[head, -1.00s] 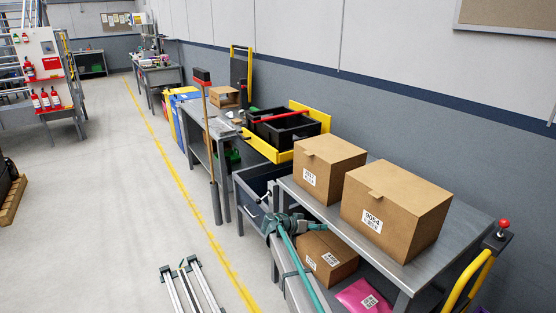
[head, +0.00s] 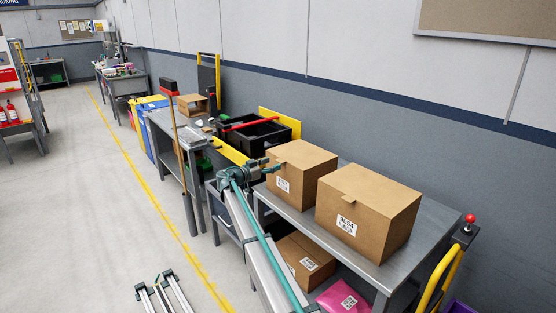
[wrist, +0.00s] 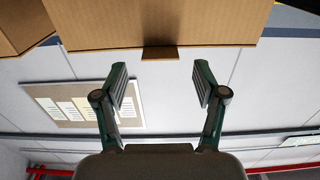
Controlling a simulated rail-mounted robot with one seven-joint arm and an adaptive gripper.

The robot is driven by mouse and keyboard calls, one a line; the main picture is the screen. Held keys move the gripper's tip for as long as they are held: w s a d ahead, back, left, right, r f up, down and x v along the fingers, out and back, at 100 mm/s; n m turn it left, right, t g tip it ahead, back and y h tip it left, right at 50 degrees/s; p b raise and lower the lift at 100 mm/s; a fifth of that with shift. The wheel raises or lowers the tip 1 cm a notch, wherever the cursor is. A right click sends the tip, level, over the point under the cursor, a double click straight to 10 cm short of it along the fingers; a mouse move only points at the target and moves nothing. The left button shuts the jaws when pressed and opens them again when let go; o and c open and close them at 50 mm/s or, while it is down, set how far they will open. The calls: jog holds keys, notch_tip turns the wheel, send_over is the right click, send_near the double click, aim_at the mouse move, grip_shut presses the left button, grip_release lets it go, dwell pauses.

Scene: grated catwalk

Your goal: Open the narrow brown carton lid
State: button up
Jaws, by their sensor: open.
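The narrow brown carton (head: 300,175) stands shut on the grey metal table, left of a wider brown carton. Its front tab sticks out at the top edge. In the wrist view the narrow carton (wrist: 160,22) fills the top middle, with its brown tab (wrist: 160,53) just beyond my fingertips and lined up with the gap between them. My gripper (wrist: 160,75) is open and empty, and the tab looks apart from both fingers. In the head view my gripper (head: 272,168) is in front of the carton's upper left side and partly hides the tab.
The wider carton (head: 366,215) stands close on the right, with its own tab. Another carton (head: 304,257) and a pink parcel (head: 345,298) lie on the lower shelf. Black bins (head: 254,133) are behind, left of the table. A yellow handle with a red knob (head: 470,218) is at right.

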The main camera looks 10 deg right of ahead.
aim_at(278, 161)
jog(key=shift+p+x, duration=0.6)
jog(key=shift+x, duration=1.5)
grip_shut()
